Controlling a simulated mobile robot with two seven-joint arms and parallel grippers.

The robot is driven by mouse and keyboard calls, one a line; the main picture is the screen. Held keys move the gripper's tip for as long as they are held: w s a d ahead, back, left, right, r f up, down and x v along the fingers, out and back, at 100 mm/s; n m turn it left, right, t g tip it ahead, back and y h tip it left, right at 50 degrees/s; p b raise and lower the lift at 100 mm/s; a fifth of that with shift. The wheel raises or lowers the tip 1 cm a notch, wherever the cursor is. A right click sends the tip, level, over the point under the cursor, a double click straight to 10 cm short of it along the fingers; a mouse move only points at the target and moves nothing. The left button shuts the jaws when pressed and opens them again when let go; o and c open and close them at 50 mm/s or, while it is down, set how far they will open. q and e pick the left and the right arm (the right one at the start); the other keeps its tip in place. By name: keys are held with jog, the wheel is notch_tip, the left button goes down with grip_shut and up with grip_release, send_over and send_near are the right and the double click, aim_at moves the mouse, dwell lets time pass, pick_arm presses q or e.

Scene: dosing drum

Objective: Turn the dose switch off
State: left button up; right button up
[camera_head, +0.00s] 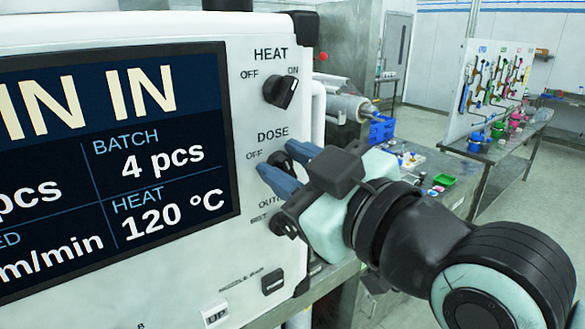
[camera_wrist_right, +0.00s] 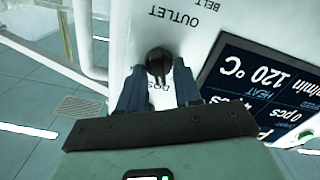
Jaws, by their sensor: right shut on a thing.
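The dose switch (camera_head: 279,158) is a black rotary knob under the DOSE label on the white panel, largely hidden by my right gripper in the head view. My right gripper (camera_head: 277,162) reaches in from the right with its two blue-grey fingers at the knob. In the right wrist view the black knob (camera_wrist_right: 158,62) sits between the fingers (camera_wrist_right: 158,88), and the gripper is shut on it. The knob's pointing direction is hard to read. The OFF mark shows to its left; the ON mark is hidden. My left gripper is not in view.
The heat switch (camera_head: 281,91) is just above, pointing towards ON. An outlet knob (camera_head: 286,223) is close below the fingers, and another switch (camera_head: 272,282) is lower. The display (camera_head: 110,165) fills the left. A bench with coloured items stands behind.

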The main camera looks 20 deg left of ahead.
jog(key=shift+r+n, duration=0.15)
jog(key=shift+n, duration=0.45)
jog(key=o, duration=1)
jog(key=shift+o, duration=0.2)
